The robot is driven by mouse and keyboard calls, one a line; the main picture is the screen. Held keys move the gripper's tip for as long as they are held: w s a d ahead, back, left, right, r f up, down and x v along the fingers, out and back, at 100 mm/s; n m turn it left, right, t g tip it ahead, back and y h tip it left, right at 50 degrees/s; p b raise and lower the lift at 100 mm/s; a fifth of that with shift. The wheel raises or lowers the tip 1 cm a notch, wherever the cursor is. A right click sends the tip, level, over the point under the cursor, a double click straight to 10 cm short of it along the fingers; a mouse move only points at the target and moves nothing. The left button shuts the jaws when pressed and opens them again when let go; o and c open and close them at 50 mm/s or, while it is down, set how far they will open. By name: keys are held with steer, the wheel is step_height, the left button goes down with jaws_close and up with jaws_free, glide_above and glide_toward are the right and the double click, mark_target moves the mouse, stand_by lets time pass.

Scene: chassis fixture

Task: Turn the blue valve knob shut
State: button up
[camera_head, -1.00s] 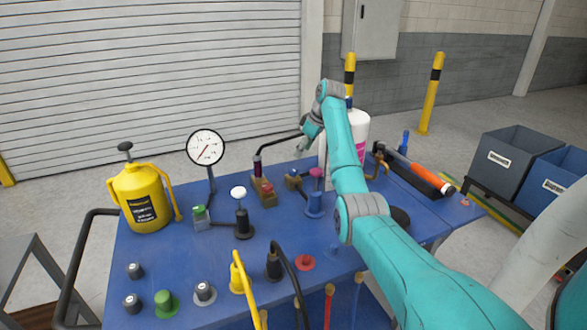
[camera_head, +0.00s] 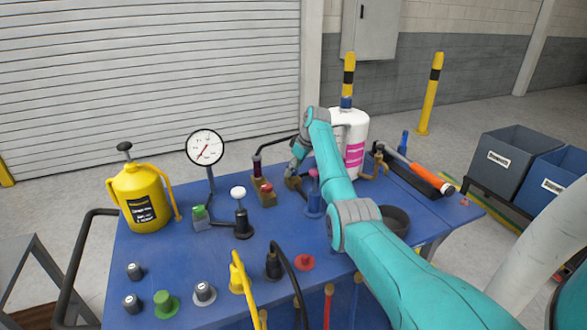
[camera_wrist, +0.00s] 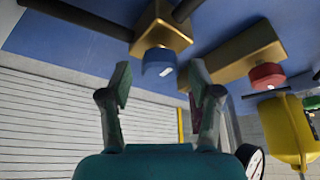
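The blue valve knob (camera_wrist: 158,62) sits on a brass valve body (camera_wrist: 165,28) with dark pipes, high in the wrist view, which looks tilted over. The knob has a small white mark. My gripper (camera_wrist: 160,82) is open and empty, with one finger on each side of the knob's line. The knob appears just beyond the fingertips, and no contact shows. In the head view my gripper (camera_head: 294,168) is low over the brass valve body (camera_head: 293,184) near the bench's back, and hides the blue knob there.
A brass valve with a red knob (camera_head: 267,188) stands just left of the gripper. A gauge (camera_head: 205,148) and yellow can (camera_head: 141,195) are farther left.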

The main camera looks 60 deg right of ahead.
steer(key=c, duration=1)
steer(key=shift+m, duration=0.3)
steer(key=m+h, duration=0.2)
steer(key=m, duration=0.2)
steer(key=shift+a, duration=0.15)
steer(key=m+g+h, duration=0.1)
steer(key=m, duration=0.3)
steer(key=shift+m, duration=0.4)
steer(key=m, duration=0.2)
steer(key=m+g+h, duration=0.1)
steer(key=m, duration=0.1)
steer(key=shift+w+a+h, duration=0.1)
steer(key=shift+h, duration=0.2)
steer(key=shift+m+g, duration=0.9)
steer(key=shift+m, duration=1.3)
